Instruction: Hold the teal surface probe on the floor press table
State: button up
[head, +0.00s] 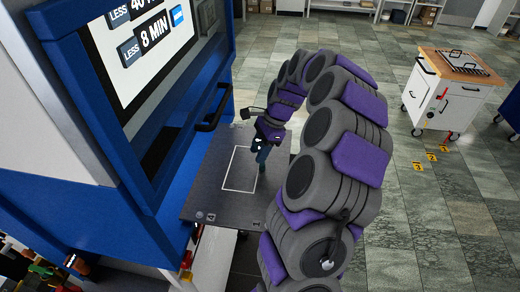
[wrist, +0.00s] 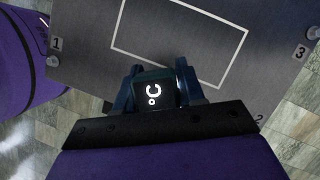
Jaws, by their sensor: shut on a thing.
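The teal surface probe (wrist: 154,97) shows its dark square end with a lit "°C" sign in the wrist view. My gripper (wrist: 156,84) is shut on it, with a finger on each side. In the head view my gripper (head: 264,138) is above the dark grey floor press table (head: 212,196), and the probe (head: 262,155) points down from it, roughly upright. It is near the right side of the white rectangle outlined on the table. I cannot tell whether its tip touches the table. The table's bare top also shows in the wrist view (wrist: 85,75).
The blue press (head: 150,180) with a black handle (head: 213,110) and a lit screen (head: 145,45) stands left of the table. Round knobs with numbers mark the table's corners. A white cart (head: 440,95) stands at the right. Tiled floor between is mostly free.

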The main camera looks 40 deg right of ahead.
aim_at(256, 141)
jog(key=shift+r+p, duration=1.6)
jog(key=shift+r, duration=1.9)
jog(key=shift+f, duration=0.1)
